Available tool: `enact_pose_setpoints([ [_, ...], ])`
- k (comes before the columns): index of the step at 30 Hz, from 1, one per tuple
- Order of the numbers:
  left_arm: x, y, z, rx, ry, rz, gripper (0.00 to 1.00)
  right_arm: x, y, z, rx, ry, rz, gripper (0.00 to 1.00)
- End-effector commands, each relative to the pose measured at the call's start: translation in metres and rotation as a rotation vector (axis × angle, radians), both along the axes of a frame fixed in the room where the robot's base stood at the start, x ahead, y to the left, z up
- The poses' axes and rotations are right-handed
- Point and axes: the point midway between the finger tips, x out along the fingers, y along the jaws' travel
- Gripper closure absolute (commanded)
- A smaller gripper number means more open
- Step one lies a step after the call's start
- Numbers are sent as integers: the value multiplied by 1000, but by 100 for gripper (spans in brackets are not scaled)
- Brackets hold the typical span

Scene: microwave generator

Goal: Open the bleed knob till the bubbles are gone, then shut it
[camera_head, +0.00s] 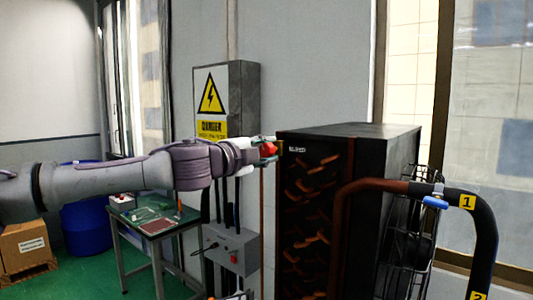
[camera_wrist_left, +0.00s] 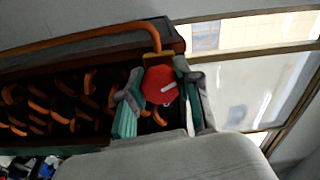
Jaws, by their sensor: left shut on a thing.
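The red bleed knob (camera_head: 268,149) sits at the upper left edge of the black generator cabinet (camera_head: 385,148). My left gripper (camera_head: 263,151) reaches it from the left and is shut on it. In the left wrist view the red knob (camera_wrist_left: 160,85), with a pale mark on its face, sits between the two greenish fingers of the left gripper (camera_wrist_left: 158,98). The cabinet's open front shows several orange-brown coiled pipes (camera_head: 308,215). I cannot make out any bubbles. My right gripper is not in view.
A thick hose (camera_head: 485,235) with a blue-handled valve (camera_head: 435,202) and number tags curves in front of the cabinet at right. A grey box (camera_head: 232,248) and a danger-marked panel (camera_head: 243,90) are on the wall. A small table (camera_head: 160,232) stands at left.

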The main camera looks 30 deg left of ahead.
Motion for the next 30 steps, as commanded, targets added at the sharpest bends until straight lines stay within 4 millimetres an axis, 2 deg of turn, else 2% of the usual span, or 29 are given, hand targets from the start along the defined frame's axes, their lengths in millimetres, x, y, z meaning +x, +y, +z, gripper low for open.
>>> enact_pose_setpoints([
  [7,0,1,0,-59,4,2,100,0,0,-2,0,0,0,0],
  [20,0,1,0,-66,5,2,100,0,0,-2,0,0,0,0],
  [21,0,1,0,-66,5,2,63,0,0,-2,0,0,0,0],
  [25,0,0,0,-65,5,1,42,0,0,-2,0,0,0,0],
  [30,0,0,0,-65,5,1,41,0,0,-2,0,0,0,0],
])
